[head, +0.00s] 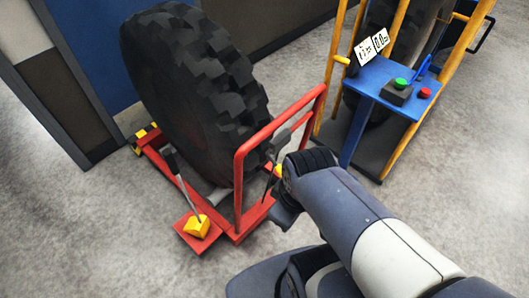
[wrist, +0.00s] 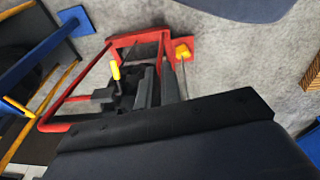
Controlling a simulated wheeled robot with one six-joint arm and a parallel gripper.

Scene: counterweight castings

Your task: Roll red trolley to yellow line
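The red trolley (head: 241,178) stands on the grey floor at the left of the head view, carrying a large black tyre (head: 190,85) held upright. It has a red upright handle frame at its near right side. A lever with a black grip rises from a yellow block (head: 196,226) on its front plate. The red frame also shows in the wrist view (wrist: 120,40). My gripper (head: 276,176) is right beside the handle frame's right part. Dark parts overlap at the fingers, so I cannot tell whether they touch or hold it. I see no yellow line on the floor.
A yellow-framed stand with a blue shelf (head: 388,88) and green and red buttons is close on the right. A blue and grey wall (head: 85,45) is behind the trolley at left. The floor at the front left is clear.

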